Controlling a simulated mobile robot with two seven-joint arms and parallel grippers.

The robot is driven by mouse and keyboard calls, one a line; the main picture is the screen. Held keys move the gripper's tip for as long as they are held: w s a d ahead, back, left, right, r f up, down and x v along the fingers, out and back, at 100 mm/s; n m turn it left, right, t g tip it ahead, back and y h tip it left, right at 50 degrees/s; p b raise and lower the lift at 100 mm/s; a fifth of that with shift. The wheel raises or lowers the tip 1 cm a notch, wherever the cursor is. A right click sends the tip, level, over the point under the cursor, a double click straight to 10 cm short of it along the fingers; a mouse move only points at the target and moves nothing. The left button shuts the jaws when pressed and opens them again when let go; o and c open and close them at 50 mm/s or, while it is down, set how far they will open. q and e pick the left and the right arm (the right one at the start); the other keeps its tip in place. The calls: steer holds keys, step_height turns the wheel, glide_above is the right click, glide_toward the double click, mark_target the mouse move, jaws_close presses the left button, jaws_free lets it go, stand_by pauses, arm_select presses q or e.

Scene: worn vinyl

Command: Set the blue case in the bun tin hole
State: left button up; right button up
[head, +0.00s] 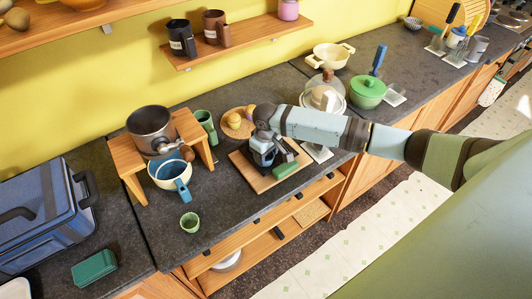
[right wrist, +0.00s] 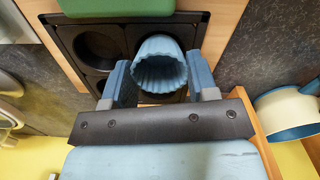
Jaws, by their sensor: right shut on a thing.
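The blue case (right wrist: 160,62) is a fluted, light blue cup between the fingers of my right gripper (right wrist: 160,78) in the right wrist view. The gripper is shut on it. The dark bun tin (right wrist: 192,28) lies behind the case, with round holes beside it and around it. The case overlaps a hole on the right in this view; I cannot tell whether its base is inside or above it. In the head view my right gripper (head: 266,152) is over the wooden board (head: 258,182), and the case is hidden or too small to make out. My left gripper is not in view.
A wooden stand holds a pot (head: 150,125). Dark counter is free in front.

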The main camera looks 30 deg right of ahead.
steer(key=shift+f, duration=0.3)
steer(key=shift+f, duration=0.3)
stand_by(0.3)
steer(key=o, duration=0.9)
